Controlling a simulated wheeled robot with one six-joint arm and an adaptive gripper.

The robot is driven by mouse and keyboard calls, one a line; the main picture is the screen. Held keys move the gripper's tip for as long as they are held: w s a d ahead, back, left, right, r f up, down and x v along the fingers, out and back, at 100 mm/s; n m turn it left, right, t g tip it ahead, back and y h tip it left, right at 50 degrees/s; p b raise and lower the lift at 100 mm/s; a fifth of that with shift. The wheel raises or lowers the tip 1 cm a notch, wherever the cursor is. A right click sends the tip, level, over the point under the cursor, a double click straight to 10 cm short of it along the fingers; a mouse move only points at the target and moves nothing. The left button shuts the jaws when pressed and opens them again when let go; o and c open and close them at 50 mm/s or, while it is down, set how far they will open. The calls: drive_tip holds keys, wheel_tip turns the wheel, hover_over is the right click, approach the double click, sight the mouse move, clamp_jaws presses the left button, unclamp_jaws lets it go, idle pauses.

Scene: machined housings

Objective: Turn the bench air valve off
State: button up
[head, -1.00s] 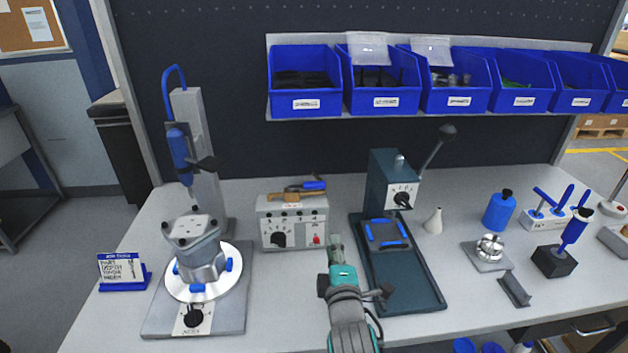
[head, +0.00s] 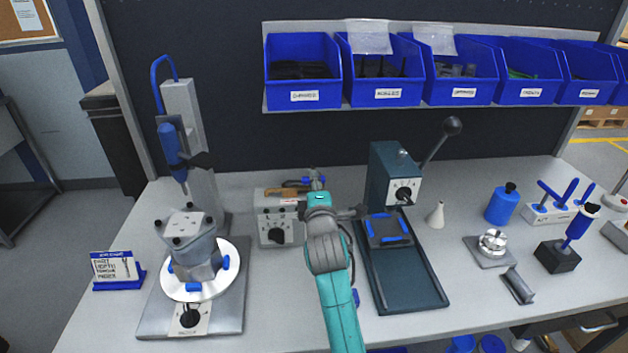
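A grey control box (head: 270,222) stands at the back middle of the bench. My gripper (head: 316,176) is at the right end of the lever, above the box's right side. It is small and seen from behind, so I cannot tell whether it touches the lever or how its fingers stand. My teal arm hides the right part of the box front. A black knob (head: 277,238) shows on the box's left front.
A press with a dark green column (head: 389,165) and base (head: 412,284) stands close right of my arm. A fixture with a grey housing (head: 192,250) on a white turntable (head: 234,262) stands left. Blue bins (head: 303,96) hang above the back.

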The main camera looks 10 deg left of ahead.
drive_tip(key=shift+x, duration=0.8)
clamp_jaws()
drive_tip(key=shift+s+h, duration=0.15)
drive_tip(key=shift+h, duration=0.15)
drive_tip(key=shift+s+m+h, duration=0.45)
drive_tip(key=shift+m+h, duration=0.45)
drive_tip(key=shift+h, duration=0.45)
drive_tip(key=shift+s+m+h, duration=0.5)
drive_tip(key=shift+m+h, duration=0.4)
drive_tip(key=shift+h, duration=0.5)
drive_tip(key=shift+s+m+h, duration=0.45)
drive_tip(key=shift+m+h, duration=0.45)
drive_tip(key=shift+h, duration=0.45)
drive_tip(key=shift+s+a+m+g+h, duration=0.15)
drive_tip(key=shift+s+m+g+h, duration=0.3)
drive_tip(key=shift+m+h, duration=0.55)
drive_tip(key=shift+s+a+m+g+h, duration=0.15)
drive_tip(key=shift+s+m+g+h, duration=0.35)
drive_tip(key=shift+h, duration=0.75)
drive_tip(key=shift+s+a+m+g+h, duration=0.2)
drive_tip(key=shift+m+g+h, duration=0.25)
drive_tip(key=shift+m+h, duration=0.65)
